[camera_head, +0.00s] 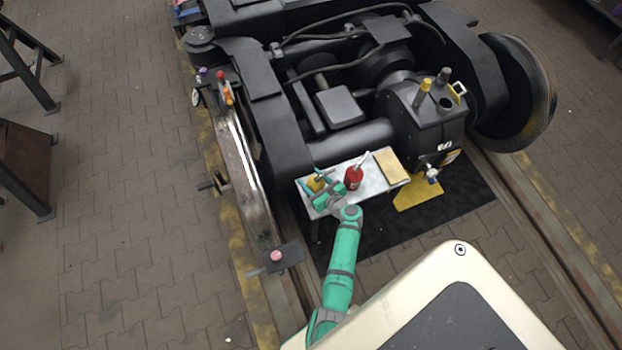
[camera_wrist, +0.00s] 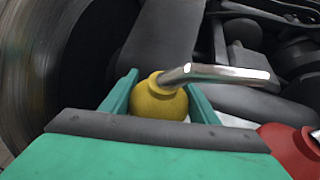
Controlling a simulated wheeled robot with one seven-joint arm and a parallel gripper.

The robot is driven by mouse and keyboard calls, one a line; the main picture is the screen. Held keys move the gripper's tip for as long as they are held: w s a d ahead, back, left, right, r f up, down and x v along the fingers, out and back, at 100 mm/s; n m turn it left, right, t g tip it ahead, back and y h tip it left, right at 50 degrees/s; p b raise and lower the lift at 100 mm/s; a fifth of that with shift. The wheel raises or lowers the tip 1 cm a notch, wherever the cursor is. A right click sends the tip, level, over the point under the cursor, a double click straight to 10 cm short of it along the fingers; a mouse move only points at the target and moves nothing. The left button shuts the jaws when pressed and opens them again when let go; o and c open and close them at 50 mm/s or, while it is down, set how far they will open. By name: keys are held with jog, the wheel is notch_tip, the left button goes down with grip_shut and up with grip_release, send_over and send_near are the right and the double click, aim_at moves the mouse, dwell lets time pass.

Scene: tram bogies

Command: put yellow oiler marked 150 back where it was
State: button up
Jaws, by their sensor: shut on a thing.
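The yellow oiler (camera_wrist: 158,98) has a bent metal spout and is between the two green fingers of my gripper (camera_wrist: 157,95) in the wrist view. My gripper is shut on it. In the head view the yellow oiler (camera_head: 316,184) shows at the left part of a light metal tray (camera_head: 372,192), with my gripper (camera_head: 322,188) at it. I cannot tell whether the oiler touches the tray. The mark 150 cannot be read. A red oiler (camera_head: 353,177) stands on the tray to the right; part of it shows at the right edge of the wrist view (camera_wrist: 290,148).
A tan board or cloth (camera_head: 391,164) lies on the tray's right part. The dark bogie (camera_head: 350,105) with a gearbox (camera_head: 425,115) rises just behind the tray. A wheel (camera_head: 240,165) stands to the left. A small plate with a pink knob (camera_head: 276,256) is at lower left.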

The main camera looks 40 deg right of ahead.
jog(key=shift+f, duration=0.1)
jog(key=o, duration=1.7)
jog(key=shift+c, duration=0.2)
jog(key=shift+s+d, duration=0.1)
jog(key=shift+s+r, duration=0.2)
jog(key=v, duration=1.1)
jog(key=shift+s, duration=0.15)
